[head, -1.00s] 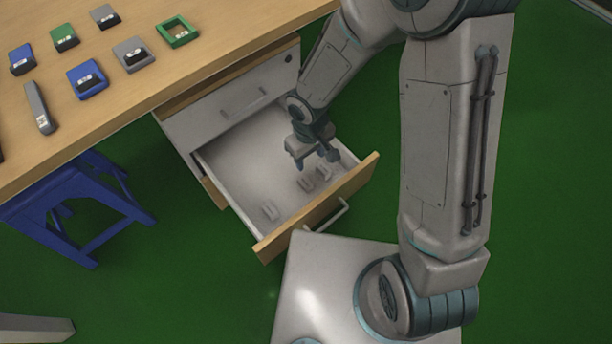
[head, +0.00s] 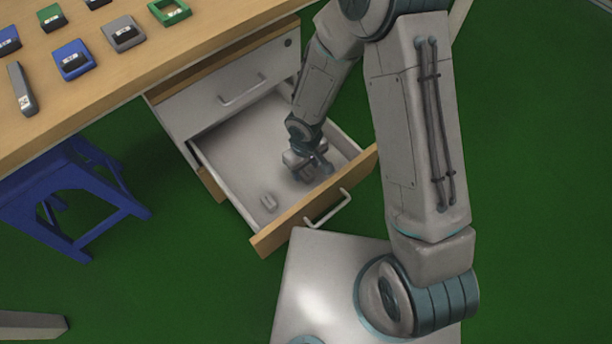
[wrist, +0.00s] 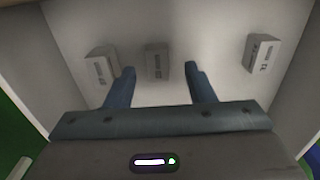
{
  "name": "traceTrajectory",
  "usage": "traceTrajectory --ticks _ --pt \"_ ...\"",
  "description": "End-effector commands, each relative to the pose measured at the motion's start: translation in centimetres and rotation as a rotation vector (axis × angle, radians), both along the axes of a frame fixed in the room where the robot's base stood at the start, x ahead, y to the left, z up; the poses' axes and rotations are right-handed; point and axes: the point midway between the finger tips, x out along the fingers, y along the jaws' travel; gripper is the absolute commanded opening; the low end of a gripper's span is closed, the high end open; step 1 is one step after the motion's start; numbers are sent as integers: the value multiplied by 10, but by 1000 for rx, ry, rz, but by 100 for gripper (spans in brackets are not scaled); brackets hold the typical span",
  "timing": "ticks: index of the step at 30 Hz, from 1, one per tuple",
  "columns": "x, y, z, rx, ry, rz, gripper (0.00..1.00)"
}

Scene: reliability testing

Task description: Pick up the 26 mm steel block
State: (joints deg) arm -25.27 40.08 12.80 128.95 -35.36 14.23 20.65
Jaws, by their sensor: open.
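Three small grey steel blocks lie on the floor of the open drawer (head: 235,152). In the wrist view they are a left block (wrist: 101,66), a middle block (wrist: 157,60) and a right block (wrist: 262,52). Each has a label too small to read, so I cannot tell which is 26 mm. My gripper (wrist: 160,72) is open and empty, its fingers pointing at the middle block, which appears between the tips. In the head view my gripper (head: 314,174) is low in the drawer and covers the blocks near it; one block (head: 268,202) shows apart to its left.
The drawer's wooden front (head: 285,228) with its handle and the side walls surround the gripper. A wooden table (head: 130,78) above holds blue, green and grey trays and a grey bar (head: 21,90). A blue stool (head: 75,190) stands below.

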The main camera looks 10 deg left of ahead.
Motion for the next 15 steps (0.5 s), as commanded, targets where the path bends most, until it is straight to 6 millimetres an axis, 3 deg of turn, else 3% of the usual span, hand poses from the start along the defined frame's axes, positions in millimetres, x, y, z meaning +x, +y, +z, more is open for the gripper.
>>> traceTrajectory --ticks 1,4,12,13,15 --pt "2 -1 -13 -1 1 0 49" --pt "2 -1 -28 -2 1 1 49" --pt "2 -1 -32 0 -1 1 49" --pt "2 -1 -32 0 -1 1 46" --pt "2 -1 -32 1 -1 1 27"
